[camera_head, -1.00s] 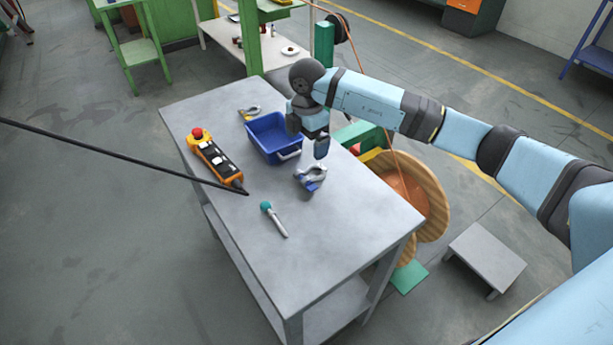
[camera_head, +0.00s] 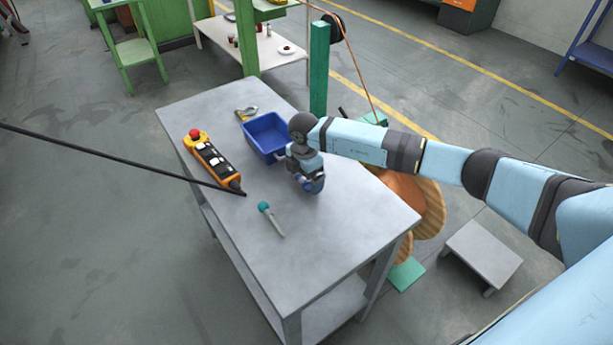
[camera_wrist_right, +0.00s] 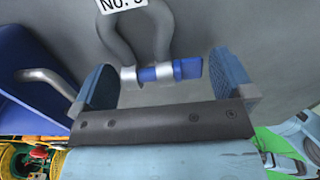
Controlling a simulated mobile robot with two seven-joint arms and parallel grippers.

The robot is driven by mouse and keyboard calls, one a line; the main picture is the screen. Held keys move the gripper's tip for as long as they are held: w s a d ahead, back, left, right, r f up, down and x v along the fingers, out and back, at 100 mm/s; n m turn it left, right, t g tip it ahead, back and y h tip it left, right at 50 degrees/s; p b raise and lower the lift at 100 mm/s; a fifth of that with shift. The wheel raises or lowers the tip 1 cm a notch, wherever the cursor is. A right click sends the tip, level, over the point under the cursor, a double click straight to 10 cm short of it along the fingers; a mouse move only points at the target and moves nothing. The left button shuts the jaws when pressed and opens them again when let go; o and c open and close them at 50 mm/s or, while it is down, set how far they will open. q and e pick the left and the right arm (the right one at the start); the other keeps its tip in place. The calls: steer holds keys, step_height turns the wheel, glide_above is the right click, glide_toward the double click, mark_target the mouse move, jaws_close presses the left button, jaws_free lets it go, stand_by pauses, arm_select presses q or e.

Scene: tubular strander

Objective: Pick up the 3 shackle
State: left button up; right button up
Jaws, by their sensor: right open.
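A grey shackle (camera_wrist_right: 145,35) with a blue pin (camera_wrist_right: 165,72) lies on the table in the right wrist view. Its tag (camera_wrist_right: 121,4) reads "No." and a digit cut off by the frame edge. My right gripper (camera_wrist_right: 165,82) is open, with one finger to each side of the blue pin and nothing clamped. In the head view my right gripper (camera_head: 310,185) is low over the table and mostly hides this shackle. Another shackle (camera_head: 247,112) with a yellow part lies behind the blue bin. My left gripper is out of view.
The blue bin (camera_head: 266,150) stands just left of my right gripper. An orange pendant control (camera_head: 215,163) and a teal-tipped tool (camera_head: 271,219) lie on the grey table (camera_head: 320,235). The table's front is clear.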

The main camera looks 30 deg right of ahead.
steer(key=shift+f, duration=0.3)
steer(key=shift+w+r, duration=0.1)
steer(key=c, duration=1)
steer(key=shift+c, duration=0.2)
